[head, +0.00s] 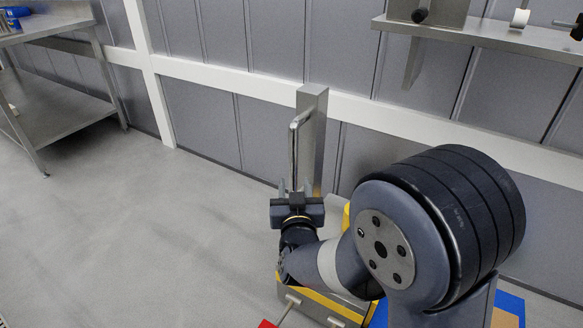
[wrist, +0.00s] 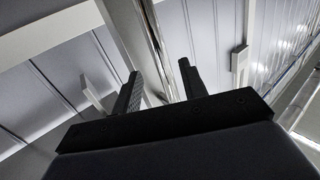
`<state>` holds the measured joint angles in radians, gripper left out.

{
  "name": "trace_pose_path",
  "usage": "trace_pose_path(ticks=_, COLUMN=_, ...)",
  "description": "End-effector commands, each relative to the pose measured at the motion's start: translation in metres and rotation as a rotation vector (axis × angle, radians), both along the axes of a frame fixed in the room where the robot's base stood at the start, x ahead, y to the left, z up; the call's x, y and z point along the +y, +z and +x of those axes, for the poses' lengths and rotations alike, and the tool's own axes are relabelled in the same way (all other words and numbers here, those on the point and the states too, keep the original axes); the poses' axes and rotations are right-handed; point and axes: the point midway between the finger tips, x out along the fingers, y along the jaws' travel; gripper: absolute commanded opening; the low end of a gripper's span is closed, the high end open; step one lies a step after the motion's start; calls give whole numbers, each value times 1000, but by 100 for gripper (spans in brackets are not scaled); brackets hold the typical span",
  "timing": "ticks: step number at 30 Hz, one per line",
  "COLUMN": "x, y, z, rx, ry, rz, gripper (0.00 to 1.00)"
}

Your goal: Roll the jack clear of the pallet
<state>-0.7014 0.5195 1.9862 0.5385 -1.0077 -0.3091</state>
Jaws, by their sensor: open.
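A grey metal post (head: 313,135) stands upright near the wall, with a chrome bar handle (head: 293,150) on its left side. Below it is a low grey body with yellow edging (head: 318,305), which looks like the jack; my arm hides much of it. My gripper (head: 296,184) is open at the lower end of the bar. In the wrist view the chrome bar (wrist: 157,45) runs between the two spread fingers of my gripper (wrist: 159,72). I cannot tell whether either finger touches it. The pallet cannot be made out for certain.
Blue and tan surfaces (head: 509,308) show at the lower right, partly behind my arm. A steel table (head: 62,95) stands at the far left. A wall shelf (head: 490,33) is at the upper right. The grey floor (head: 130,235) on the left is clear.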

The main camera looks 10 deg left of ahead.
Motion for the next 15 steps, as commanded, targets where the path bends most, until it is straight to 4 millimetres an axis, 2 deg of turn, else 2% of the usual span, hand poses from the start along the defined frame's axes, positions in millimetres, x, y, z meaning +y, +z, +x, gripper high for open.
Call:
trace_pose_path(ticks=3, x=5, y=-2, z=24, rx=0, ry=-3, rz=0, gripper=41)
trace_pose_path(ticks=7, x=11, y=-2, z=45, rx=0, ry=-1, rz=-1, gripper=41)
trace_pose_path(ticks=15, x=18, y=-1, z=71, rx=1, ry=0, rz=0, gripper=41)
